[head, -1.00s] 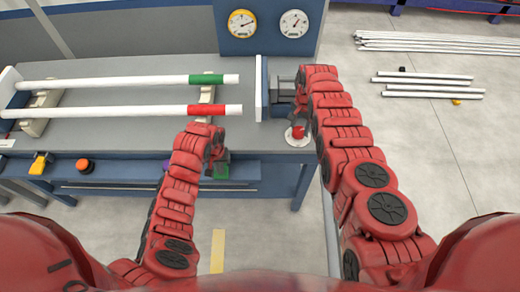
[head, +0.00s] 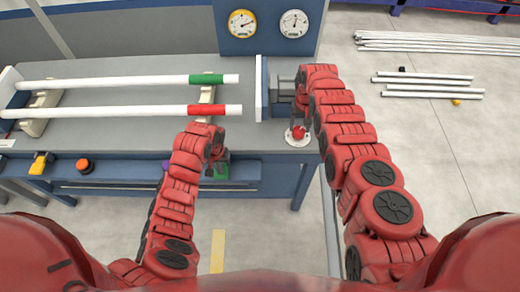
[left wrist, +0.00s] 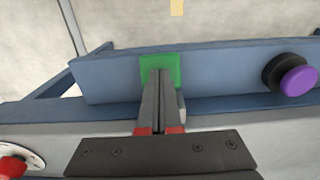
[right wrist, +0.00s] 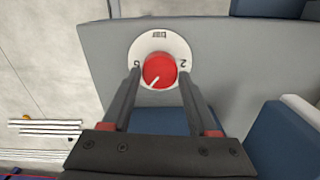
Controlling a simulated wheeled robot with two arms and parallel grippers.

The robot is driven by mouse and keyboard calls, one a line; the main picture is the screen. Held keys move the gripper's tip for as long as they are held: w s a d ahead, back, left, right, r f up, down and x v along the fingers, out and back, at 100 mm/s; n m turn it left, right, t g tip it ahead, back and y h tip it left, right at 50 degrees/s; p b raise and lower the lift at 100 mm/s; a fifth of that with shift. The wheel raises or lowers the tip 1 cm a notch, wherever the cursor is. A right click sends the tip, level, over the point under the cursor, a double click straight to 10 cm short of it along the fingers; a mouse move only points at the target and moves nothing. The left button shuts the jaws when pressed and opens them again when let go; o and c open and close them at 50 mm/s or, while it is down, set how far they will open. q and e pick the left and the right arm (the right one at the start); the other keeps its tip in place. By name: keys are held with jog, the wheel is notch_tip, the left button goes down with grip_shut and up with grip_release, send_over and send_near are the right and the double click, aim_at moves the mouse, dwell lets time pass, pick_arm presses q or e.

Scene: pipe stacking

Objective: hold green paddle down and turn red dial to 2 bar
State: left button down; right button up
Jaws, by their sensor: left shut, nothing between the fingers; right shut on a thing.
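The green paddle (head: 221,171) is on the front of the blue bench. My left gripper (left wrist: 160,76) is shut and empty, its tips against the green paddle (left wrist: 174,64) in the left wrist view; how far the paddle is pressed I cannot tell. The red dial (head: 298,131) sits on a white round plate at the bench's right front corner. My right gripper (right wrist: 160,72) has its fingers on either side of the red dial (right wrist: 162,66) and is shut on it. In the right wrist view the dial's white mark points lower left, between the plate's side numbers; the 2 is at the right.
A yellow-rimmed gauge (head: 242,23) and a white gauge (head: 293,23) are on the back panel. Two white pipes, with a green band (head: 206,79) and a red band (head: 201,110), lie on the bench. A purple button (left wrist: 298,80) is beside the paddle.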

pick_arm(q)
jog(key=shift+s+f, duration=0.15)
jog(key=shift+f, duration=0.05)
pick_arm(e)
jog(key=shift+s+f, duration=0.1)
jog(key=n, duration=0.3)
jog(key=shift+n, duration=1.9)
pick_arm(q)
jog(key=shift+r, duration=2.15)
jog(key=shift+w, duration=0.2)
pick_arm(e)
jog(key=o, duration=1.2)
jog(key=shift+f, duration=0.1)
